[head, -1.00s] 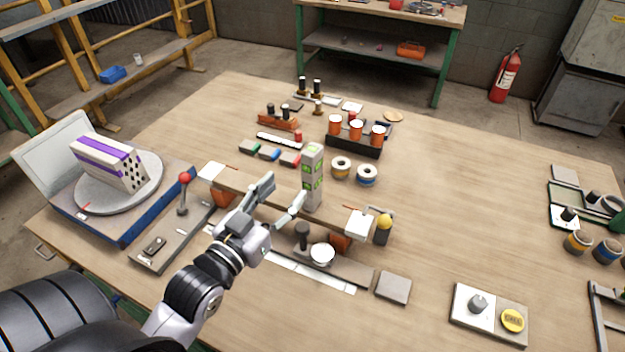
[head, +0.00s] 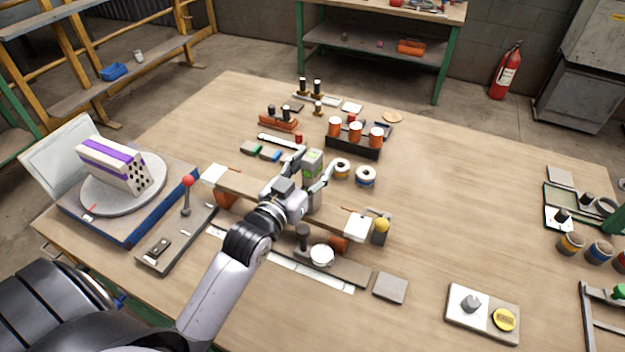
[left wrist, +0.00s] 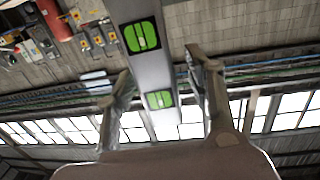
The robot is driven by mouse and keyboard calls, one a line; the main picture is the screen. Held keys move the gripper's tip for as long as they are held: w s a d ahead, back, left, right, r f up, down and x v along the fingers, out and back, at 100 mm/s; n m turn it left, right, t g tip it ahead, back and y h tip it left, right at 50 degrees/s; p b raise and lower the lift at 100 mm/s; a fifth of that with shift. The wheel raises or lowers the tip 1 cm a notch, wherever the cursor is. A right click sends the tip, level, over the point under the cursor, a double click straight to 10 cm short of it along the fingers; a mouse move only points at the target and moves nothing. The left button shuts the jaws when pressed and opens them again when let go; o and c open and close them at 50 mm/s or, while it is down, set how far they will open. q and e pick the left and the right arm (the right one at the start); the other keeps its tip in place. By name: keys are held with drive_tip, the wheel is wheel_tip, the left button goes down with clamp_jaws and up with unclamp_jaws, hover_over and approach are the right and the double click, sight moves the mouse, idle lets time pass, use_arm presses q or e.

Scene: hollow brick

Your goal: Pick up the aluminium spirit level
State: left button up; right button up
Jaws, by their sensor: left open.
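The aluminium spirit level (head: 313,162) stands upright near the middle of the table, at a wooden plank. It is a grey bar with green vials. Its lower part is partly hidden by my left gripper (head: 314,161). In the left wrist view the level (left wrist: 150,68) runs between the two spread fingers of the gripper (left wrist: 158,68), with a visible gap on each side. The left gripper is open and around the level, not closed on it. My right gripper is not in view.
The plank (head: 245,187) rests on orange supports. The table's right middle is clear.

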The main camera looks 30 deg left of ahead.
use_arm(q)
drive_tip(key=shift+s, duration=0.1)
drive_tip(key=shift+c, duration=0.8)
clamp_jaws()
